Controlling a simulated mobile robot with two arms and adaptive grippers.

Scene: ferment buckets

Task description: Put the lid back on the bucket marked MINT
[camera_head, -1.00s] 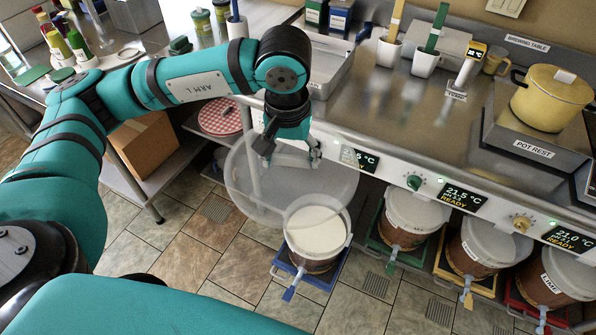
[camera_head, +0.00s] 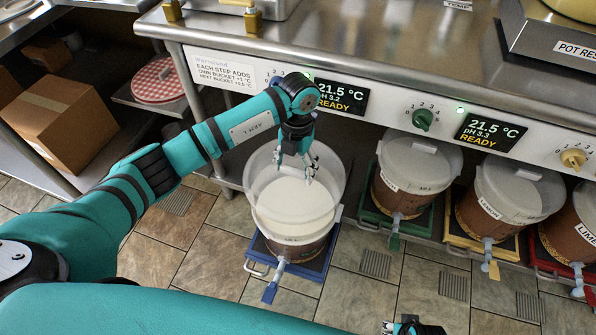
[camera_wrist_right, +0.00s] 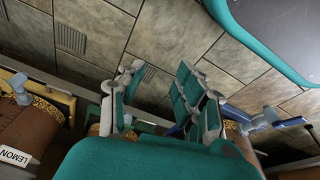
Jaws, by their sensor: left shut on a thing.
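A bucket (camera_head: 290,250) with pale contents and a brown lower part stands on a blue tray, pulled out in front of the others. Its top is uncovered and I cannot read any MINT label. My left gripper (camera_head: 297,172) is shut on a translucent round lid (camera_head: 262,172) and holds it over the bucket's far side. The lid overlaps the bucket's mouth in the picture; I cannot tell whether they touch. My right gripper (camera_wrist_right: 158,90) is open and empty in the right wrist view; its tip shows at the head view's bottom edge (camera_head: 408,327).
Lidded buckets stand under the counter on green, yellow and red trays; one reads LEMON (camera_head: 490,207), another LIME (camera_head: 585,232). The counter's control panel (camera_head: 400,108) overhangs behind the lid. A blue tap (camera_head: 276,278) juts from the front bucket. Tiled floor in front is clear.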

